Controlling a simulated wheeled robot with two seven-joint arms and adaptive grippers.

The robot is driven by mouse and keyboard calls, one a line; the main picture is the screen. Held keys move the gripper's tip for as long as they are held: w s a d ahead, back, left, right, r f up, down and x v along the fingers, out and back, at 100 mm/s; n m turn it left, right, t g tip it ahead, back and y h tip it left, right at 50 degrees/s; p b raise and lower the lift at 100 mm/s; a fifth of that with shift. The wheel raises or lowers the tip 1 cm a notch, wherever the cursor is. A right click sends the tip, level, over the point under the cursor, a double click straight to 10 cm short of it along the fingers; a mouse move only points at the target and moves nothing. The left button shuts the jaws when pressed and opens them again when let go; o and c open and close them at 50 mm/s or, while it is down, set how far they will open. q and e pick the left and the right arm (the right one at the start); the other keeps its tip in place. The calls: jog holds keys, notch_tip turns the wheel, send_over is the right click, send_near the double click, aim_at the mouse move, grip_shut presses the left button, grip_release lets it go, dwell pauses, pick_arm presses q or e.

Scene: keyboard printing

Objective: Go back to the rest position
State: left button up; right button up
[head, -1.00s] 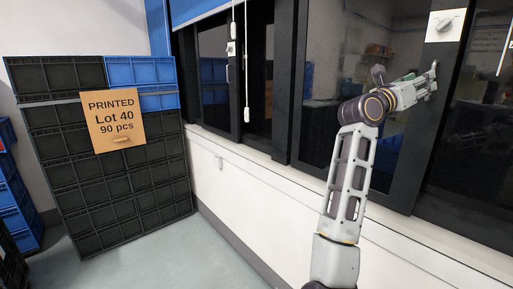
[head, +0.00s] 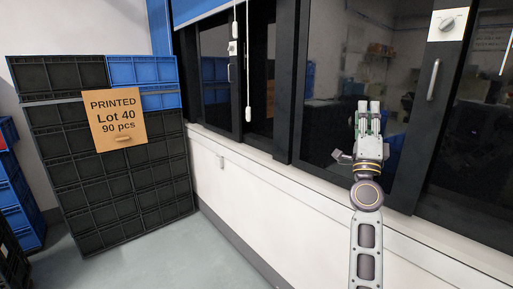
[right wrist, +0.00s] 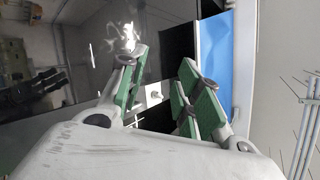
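My right gripper (head: 369,106) is raised at the right of the head view, in front of the dark glass panels, and points upward. Its two fingers stand apart with nothing between them. In the right wrist view the green-padded fingers (right wrist: 164,72) also show a clear gap. My left gripper is in neither view.
A dark-framed glass panel with a vertical handle (head: 433,80) is just right of my right gripper. Grey floor (head: 185,250) is clear.

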jog(key=s+a+f+n+g+y, duration=0.2)
jog(key=a+f+n+g+y, duration=0.3)
jog(key=f, duration=0.6)
jog(key=s+a+f+n+g+y, duration=0.15)
jog(key=a+f+n+y, duration=0.25)
jog(key=f+n, duration=0.6)
jog(key=s+a+f+n+g+y, duration=0.2)
jog(key=a+f+n+g+y, duration=0.25)
jog(key=f, duration=0.85)
jog(key=s+d+f+n+g+h, duration=0.1)
jog(key=s+f+n+g+h, duration=0.1)
jog(key=s+f+g, duration=0.7)
jog(key=s+d+f+n+g+h, duration=0.1)
jog(key=s+d+f+g+h, duration=0.3)
jog(key=s+f, duration=1.15)
jog(key=s+d+f, duration=0.1)
jog(key=s+f, duration=0.1)
jog(key=f, duration=1.4)
jog(key=s+f, duration=0.3)
jog(key=f, duration=1.3)
jog(key=s+d+f, duration=0.2)
jog(key=s+f, duration=0.7)
jog(key=s, duration=0.2)
jog(key=s+d+f+g, duration=0.1)
jog(key=s+d+f, duration=0.1)
jog(key=s+f, duration=0.8)
jog(key=shift+s+f+n, duration=0.2)
jog(key=shift+s+n, duration=0.15)
jog(key=shift+s, duration=0.1)
jog(key=shift+y, duration=0.25)
